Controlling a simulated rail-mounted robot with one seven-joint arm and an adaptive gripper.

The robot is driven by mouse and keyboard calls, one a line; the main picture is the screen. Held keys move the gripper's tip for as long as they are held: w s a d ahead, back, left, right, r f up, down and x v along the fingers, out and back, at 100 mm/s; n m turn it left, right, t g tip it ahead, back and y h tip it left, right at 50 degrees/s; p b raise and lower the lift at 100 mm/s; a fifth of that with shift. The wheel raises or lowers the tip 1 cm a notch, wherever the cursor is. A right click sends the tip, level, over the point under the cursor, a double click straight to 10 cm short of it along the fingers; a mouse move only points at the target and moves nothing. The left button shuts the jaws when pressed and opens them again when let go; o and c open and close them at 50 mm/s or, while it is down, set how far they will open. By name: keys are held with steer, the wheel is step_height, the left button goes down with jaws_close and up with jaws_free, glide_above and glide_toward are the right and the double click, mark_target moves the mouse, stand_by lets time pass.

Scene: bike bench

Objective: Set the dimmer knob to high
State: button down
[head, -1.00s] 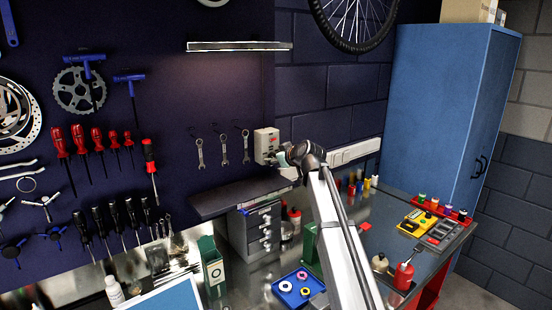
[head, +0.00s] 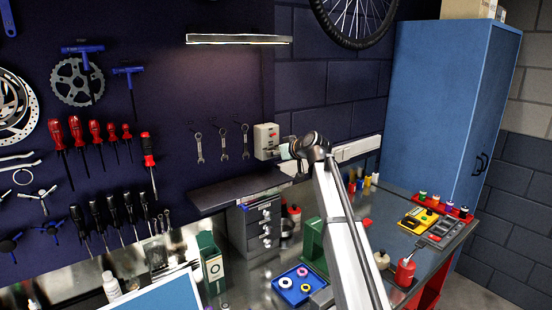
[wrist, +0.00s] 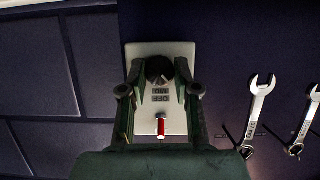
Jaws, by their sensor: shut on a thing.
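The dimmer is a pale wall box (head: 266,137) on the dark panel in the head view. In the wrist view its light plate (wrist: 173,51) carries a dark round knob (wrist: 158,69), small dark labels and a red-and-white part below them. My gripper (wrist: 159,75) has its two fingers on either side of the knob and is shut on it. In the head view my gripper (head: 283,151) reaches the box from the right; the knob is hidden there. The knob's exact setting cannot be read. A lamp bar (head: 239,39) above glows warmly.
Several wrenches (head: 222,144) hang just left of the box, close to my gripper in the wrist view. A dark shelf (head: 235,187) juts out below. A white wall trunking (head: 358,148) runs to the right. The workbench below holds trays and bottles.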

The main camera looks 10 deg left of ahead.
steer(key=m+g+b, duration=0.1)
steer(key=m+y+b, duration=0.1)
steer(key=m+b, duration=0.1)
steer(key=shift+w+d+f+g+y, duration=0.1)
steer(key=shift+w+f+g+y, duration=0.1)
steer(key=shift+g+y, duration=0.15)
steer(key=m+g+y+b, duration=0.1)
steer(key=m+y+b, duration=0.1)
steer(key=m+b, duration=0.1)
steer(key=shift+m, duration=0.4)
steer(key=m+y+b, duration=0.1)
steer(key=m, duration=0.1)
steer(key=m+y, duration=0.1)
steer(key=m, duration=0.1)
steer(key=shift+d+f+y+b, duration=0.15)
steer(key=shift+y+b, duration=0.1)
steer(key=shift+b, duration=0.15)
steer(key=shift+m+y+b, duration=0.4)
steer(key=shift+m+y, duration=0.2)
steer(key=shift+m, duration=1.4)
steer(key=c, duration=0.8)
jaws_free()
steer(key=shift+c, duration=0.2)
